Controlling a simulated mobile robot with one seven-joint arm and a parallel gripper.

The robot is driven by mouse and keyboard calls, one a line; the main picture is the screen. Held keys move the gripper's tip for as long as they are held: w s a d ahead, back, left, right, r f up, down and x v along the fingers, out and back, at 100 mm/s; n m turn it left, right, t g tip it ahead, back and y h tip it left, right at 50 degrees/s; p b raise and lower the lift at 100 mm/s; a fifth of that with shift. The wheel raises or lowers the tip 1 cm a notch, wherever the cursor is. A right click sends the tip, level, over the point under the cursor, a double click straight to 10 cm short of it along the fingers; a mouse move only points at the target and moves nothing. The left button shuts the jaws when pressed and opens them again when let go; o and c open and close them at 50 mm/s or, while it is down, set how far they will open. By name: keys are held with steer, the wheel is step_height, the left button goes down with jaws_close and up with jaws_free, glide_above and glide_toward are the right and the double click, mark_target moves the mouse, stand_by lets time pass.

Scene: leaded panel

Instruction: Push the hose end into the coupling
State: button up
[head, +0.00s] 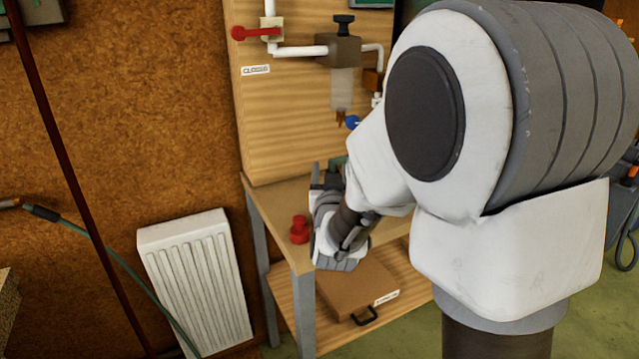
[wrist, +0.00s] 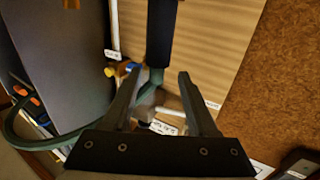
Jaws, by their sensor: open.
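My gripper (wrist: 158,72) is open in the wrist view, its two fingers apart. A green hose (wrist: 20,125) loops in from the left edge and passes behind my gripper. A green piece (wrist: 150,86) shows between the fingers, below a thick black cylinder (wrist: 161,35); I cannot tell whether the fingers touch it. A small blue and orange fitting (wrist: 124,69) is just left of the fingers. I cannot tell which part is the coupling. In the head view my gripper (head: 328,174) is at the bench, with a bit of green beside it and a blue knob (head: 352,122) above.
A wooden bench (head: 275,195) carries a red object (head: 299,230) near my wrist. Its back board has a red-handled valve (head: 255,33) and white pipes. A brown case (head: 345,285) lies on the lower shelf. A radiator (head: 195,280) and another hose (head: 105,250) are at the left.

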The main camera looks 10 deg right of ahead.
steer(key=w, duration=0.2)
steer(key=w+d, duration=0.1)
steer(key=w, duration=0.2)
steer(key=shift+w+d, duration=0.15)
steer(key=shift+c, duration=0.3)
jaws_close()
stand_by(1.1)
